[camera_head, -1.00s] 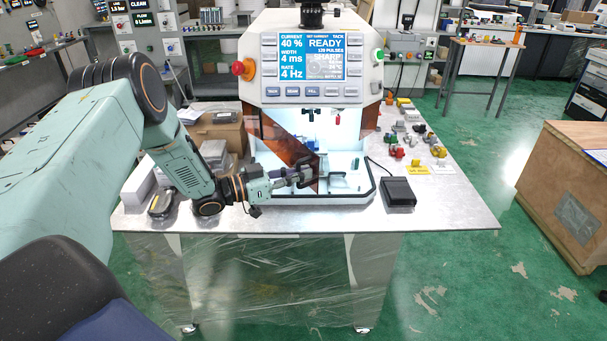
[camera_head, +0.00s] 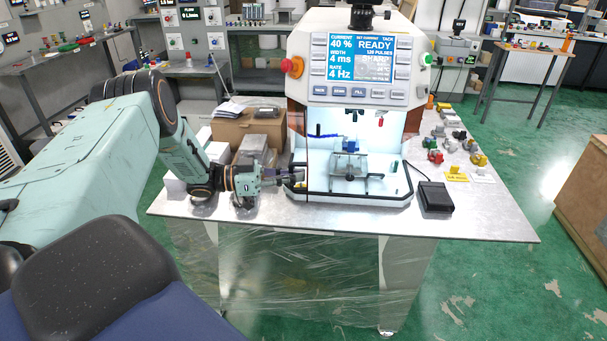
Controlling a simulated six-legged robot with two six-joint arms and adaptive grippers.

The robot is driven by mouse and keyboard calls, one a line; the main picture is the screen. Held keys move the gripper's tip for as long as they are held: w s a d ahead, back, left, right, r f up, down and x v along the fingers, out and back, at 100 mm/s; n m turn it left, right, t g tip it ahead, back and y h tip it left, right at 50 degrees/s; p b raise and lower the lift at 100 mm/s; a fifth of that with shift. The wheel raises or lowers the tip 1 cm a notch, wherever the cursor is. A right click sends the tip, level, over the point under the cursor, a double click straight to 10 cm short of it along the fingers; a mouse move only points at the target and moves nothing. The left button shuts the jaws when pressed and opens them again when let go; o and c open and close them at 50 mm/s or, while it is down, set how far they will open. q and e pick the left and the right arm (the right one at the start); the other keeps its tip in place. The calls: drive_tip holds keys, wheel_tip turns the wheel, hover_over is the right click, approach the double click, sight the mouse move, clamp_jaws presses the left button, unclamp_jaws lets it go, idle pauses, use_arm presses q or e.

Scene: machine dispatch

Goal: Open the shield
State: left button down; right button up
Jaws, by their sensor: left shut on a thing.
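The shield (camera_head: 297,119) is an amber, see-through panel at the left side of the welding machine's (camera_head: 344,25) lit chamber. I see it almost edge-on, swung out to the left, and the chamber front is clear. My left gripper (camera_head: 293,178) is shut at the lower part of the shield, at the chamber's left front corner. Its fingers hide the exact spot that they hold. My right gripper is not in view.
A fixture (camera_head: 347,162) stands inside the chamber. A black pedal box (camera_head: 434,197) and several small coloured parts lie right of the machine. A cardboard box (camera_head: 248,126) stands behind my left arm. The table's (camera_head: 330,221) front strip is bare.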

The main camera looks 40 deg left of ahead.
use_arm(q)
drive_tip(key=shift+s+a+r, duration=0.1)
drive_tip(key=shift+a+r, duration=0.05)
drive_tip(key=shift+a, duration=0.15)
drive_tip(key=c, duration=1.7)
unclamp_jaws()
drive_tip(key=shift+c, duration=0.2)
drive_tip(key=shift+s+d, duration=0.1)
drive_tip(key=v, duration=1.2)
